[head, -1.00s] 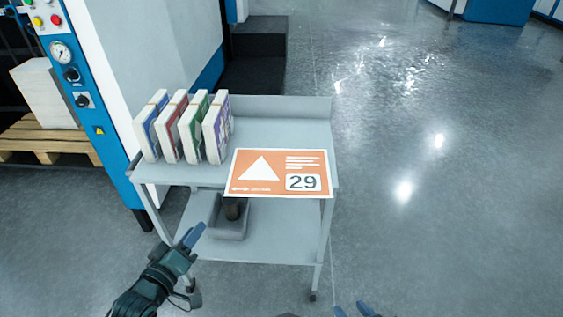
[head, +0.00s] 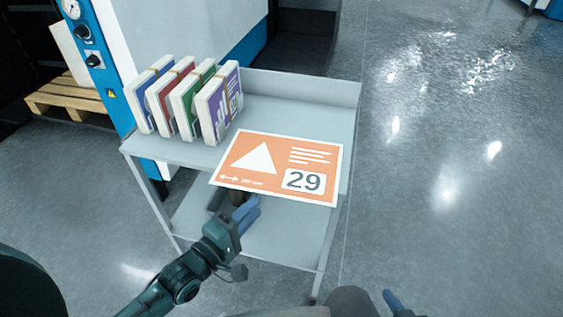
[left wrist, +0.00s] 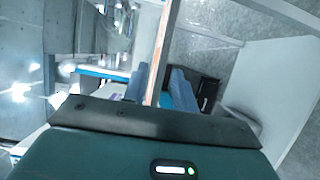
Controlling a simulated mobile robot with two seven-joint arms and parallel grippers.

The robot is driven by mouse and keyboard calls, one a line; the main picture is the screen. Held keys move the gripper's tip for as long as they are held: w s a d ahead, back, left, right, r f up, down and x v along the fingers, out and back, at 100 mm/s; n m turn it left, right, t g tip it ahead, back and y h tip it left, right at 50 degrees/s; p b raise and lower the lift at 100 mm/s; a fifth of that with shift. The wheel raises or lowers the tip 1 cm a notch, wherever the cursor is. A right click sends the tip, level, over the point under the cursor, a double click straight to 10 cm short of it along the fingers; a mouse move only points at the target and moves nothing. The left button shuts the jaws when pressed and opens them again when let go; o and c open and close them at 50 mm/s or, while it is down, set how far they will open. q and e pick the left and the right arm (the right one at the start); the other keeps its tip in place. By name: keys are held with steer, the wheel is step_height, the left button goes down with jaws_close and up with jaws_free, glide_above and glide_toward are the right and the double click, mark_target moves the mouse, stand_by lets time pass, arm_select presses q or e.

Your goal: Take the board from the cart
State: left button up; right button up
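The board (head: 268,168), orange with a white triangle and the number 29, lies flat on the cart's top shelf (head: 300,110) and reaches over its front edge. My left gripper (head: 245,211) is at the board's front edge, just below it in the head view. In the left wrist view, its two blue fingers (left wrist: 160,88) stand apart, with the board's thin edge (left wrist: 160,50) between them and a gap showing. Only a blue fingertip of my right gripper (head: 392,301) shows at the bottom of the head view, away from the board; its opening is hidden.
Several banded packs (head: 190,98) stand on the left of the top shelf. A grey bin sits on the lower shelf (head: 285,240), partly hidden by my left gripper. A blue and white machine (head: 165,35) stands behind the cart. The floor to the right is clear.

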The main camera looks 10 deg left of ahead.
mark_target(267, 190)
arm_select(q)
steer(key=x, duration=0.6)
steer(key=shift+w+a, duration=0.15)
steer(key=shift+a, duration=0.25)
steer(key=shift+w+d, duration=0.3)
steer(key=shift+w, duration=0.25)
steer(key=shift+c, duration=0.5)
jaws_close()
